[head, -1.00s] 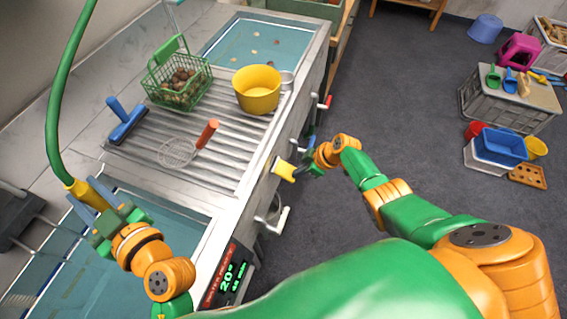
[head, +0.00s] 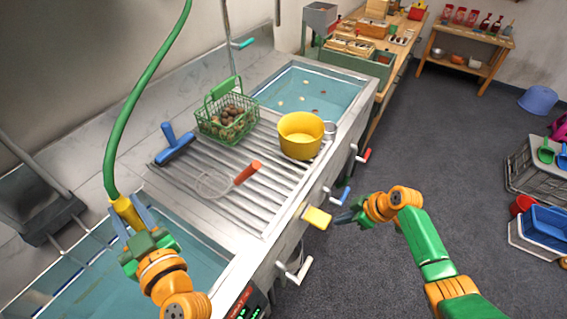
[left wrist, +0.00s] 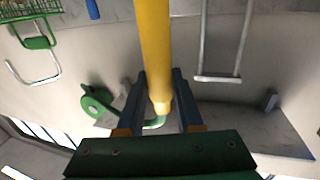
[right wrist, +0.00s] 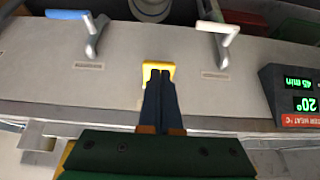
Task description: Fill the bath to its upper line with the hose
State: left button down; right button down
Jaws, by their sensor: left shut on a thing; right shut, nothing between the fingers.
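The near bath (head: 205,258) is a sunken basin of bluish water at the lower left in the head view; I cannot make out its level lines. The green hose (head: 150,85) hangs from above and ends in a yellow nozzle (head: 127,212). My left gripper (head: 132,218) is shut on the nozzle over the bath's edge; the nozzle (left wrist: 154,50) also shows between its fingers in the left wrist view. My right gripper (head: 345,217) is shut and empty by a yellow handle (head: 317,217) on the counter front. Its fingertips overlap that handle (right wrist: 158,66) in the right wrist view; contact is unclear.
A ribbed drainboard holds a blue scraper (head: 174,146), a skimmer (head: 215,184), a green basket (head: 226,118) of chestnuts and a yellow pot (head: 300,136). A far basin (head: 310,92) has small floating pieces. White (head: 297,270), blue and red levers and a display (right wrist: 300,95) line the front.

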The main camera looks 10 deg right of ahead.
jog(key=s+d+v, duration=0.1)
jog(key=v, duration=0.6)
jog(key=shift+d+f, duration=0.1)
jog(key=shift+f, duration=0.1)
dwell(0.9)
